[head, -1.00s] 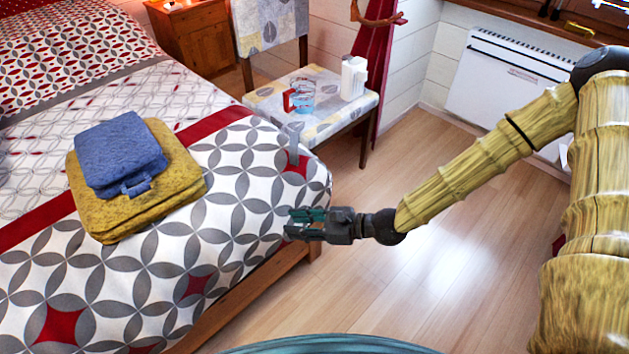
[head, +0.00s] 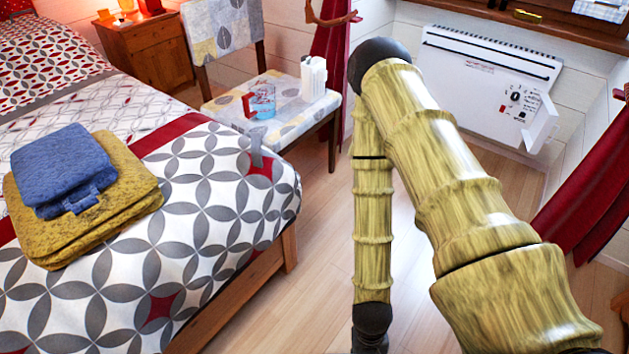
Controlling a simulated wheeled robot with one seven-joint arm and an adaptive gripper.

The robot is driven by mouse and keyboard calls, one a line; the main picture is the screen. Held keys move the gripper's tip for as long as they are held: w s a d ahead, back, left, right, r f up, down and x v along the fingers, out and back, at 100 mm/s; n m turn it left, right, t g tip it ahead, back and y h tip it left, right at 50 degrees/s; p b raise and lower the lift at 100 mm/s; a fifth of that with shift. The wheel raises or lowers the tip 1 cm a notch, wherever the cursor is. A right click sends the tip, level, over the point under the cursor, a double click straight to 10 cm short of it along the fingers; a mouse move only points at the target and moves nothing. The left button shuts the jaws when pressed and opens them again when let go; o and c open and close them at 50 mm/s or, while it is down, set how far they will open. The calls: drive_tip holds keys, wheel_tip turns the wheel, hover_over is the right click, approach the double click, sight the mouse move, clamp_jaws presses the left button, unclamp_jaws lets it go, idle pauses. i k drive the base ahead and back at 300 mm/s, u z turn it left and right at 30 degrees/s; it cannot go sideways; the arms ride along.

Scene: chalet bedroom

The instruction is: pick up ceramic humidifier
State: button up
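A white upright object (head: 313,78), which looks like the ceramic humidifier, stands on the seat of the patterned chair (head: 290,118), towards its right back side. It seems to have two upright parts, but it is too small to make out fully. My arm hangs to the right of the chair, and its dark wrist is at the bottom edge of the head view. My gripper's fingers are cut off below the picture, so their state is hidden. Nothing of my arm touches the white object.
A clear glass (head: 262,102) and a small red item (head: 248,105) stand left of the white object. The bed (head: 190,230) with folded blue (head: 62,165) and yellow towels (head: 130,195) fills the left. A white heater (head: 480,85) is on the wall. Wooden floor (head: 315,270) is clear between bed and arm.

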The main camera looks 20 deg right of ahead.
sight(313, 73)
drive_tip(key=z, duration=0.5)
drive_tip(key=i, duration=0.95)
drive_tip(key=u, duration=0.35)
